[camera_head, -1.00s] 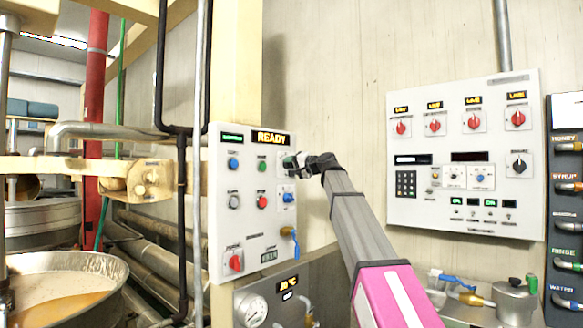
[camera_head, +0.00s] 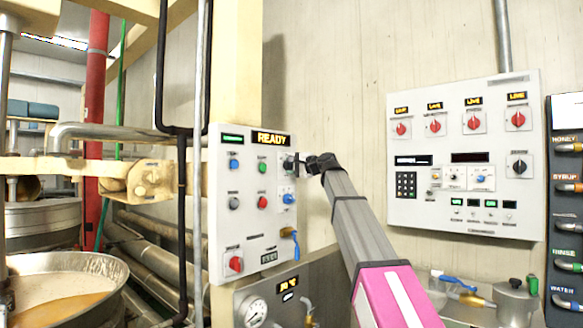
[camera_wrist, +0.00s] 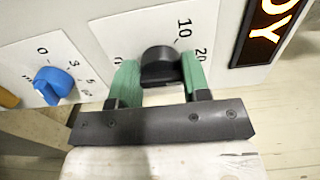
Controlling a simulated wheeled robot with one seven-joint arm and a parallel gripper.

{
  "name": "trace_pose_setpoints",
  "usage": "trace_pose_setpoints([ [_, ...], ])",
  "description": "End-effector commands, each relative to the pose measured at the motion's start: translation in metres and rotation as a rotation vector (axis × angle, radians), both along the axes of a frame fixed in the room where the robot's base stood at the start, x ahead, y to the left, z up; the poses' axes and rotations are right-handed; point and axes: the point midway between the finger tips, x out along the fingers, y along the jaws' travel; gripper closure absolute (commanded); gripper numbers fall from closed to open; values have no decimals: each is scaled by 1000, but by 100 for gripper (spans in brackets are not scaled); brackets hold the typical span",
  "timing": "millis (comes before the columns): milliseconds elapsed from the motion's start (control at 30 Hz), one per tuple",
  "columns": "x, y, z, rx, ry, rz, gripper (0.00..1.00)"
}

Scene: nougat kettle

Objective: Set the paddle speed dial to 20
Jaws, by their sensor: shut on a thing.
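The paddle speed dial is a black knob (camera_wrist: 160,62) on a white plate with the marks 10 and 20 in the wrist view. The mark 20 is beside the right finger, and another mark at the left is partly covered. My gripper (camera_wrist: 158,76) has its two green fingers on either side of the knob, shut on it. I cannot make out a pointer line on the knob. In the head view, my gripper (camera_head: 296,164) is at the right edge of the white control panel (camera_head: 215,215), below the READY display (camera_head: 271,138), and largely hides the dial.
A blue knob (camera_wrist: 53,85) with its own scale is beside the dial in the wrist view. Buttons, a red switch (camera_head: 235,264) and a blue-handled valve (camera_head: 294,240) share the panel. A second panel (camera_head: 435,210) hangs at the right. A kettle (camera_head: 100,262) stands lower left.

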Motion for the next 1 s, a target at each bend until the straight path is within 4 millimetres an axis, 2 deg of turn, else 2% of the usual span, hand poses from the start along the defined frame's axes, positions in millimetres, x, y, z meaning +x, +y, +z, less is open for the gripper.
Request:
trace_pose_setpoints([
  [267,0,0,-1,-1,0,-1,80],
  [300,0,0,-1,-1,0,-1,50],
  [367,0,0,-1,-1,0,-1,31],
  [767,-5,-6,-1,-1,-1,0,31],
  [1000,-31,-37,-2,-1,-1,-2,31],
])
